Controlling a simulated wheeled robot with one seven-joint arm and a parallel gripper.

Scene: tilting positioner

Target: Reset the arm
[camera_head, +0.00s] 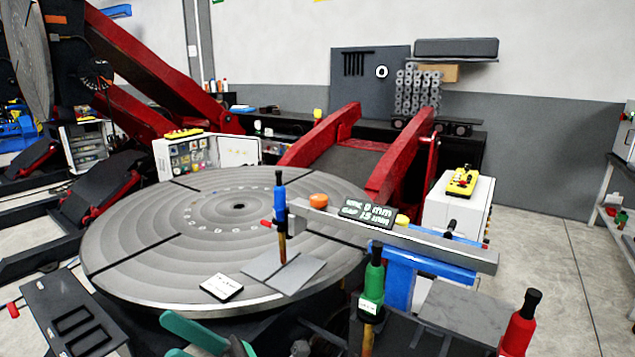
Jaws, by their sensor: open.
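My arm and gripper do not show in the head view. The round grey turntable (140,240) of the positioner fills the middle and lies about level, with dark radial slots and a ring of holes near its centre. Thin grey plates (300,273) and a small white card (221,287) lie on its near side. A blue-handled torch-like tool (280,208) stands upright over the plates; its tip appears at or just above them.
A grey beam (440,247) on a blue support reaches over the turntable's right edge. Green-handled (374,275) and red-handled (522,322) tools stand in front. Red positioner arms (400,155) rise behind. A white cabinet (460,208) stands right; floor (560,260) beyond it is clear.

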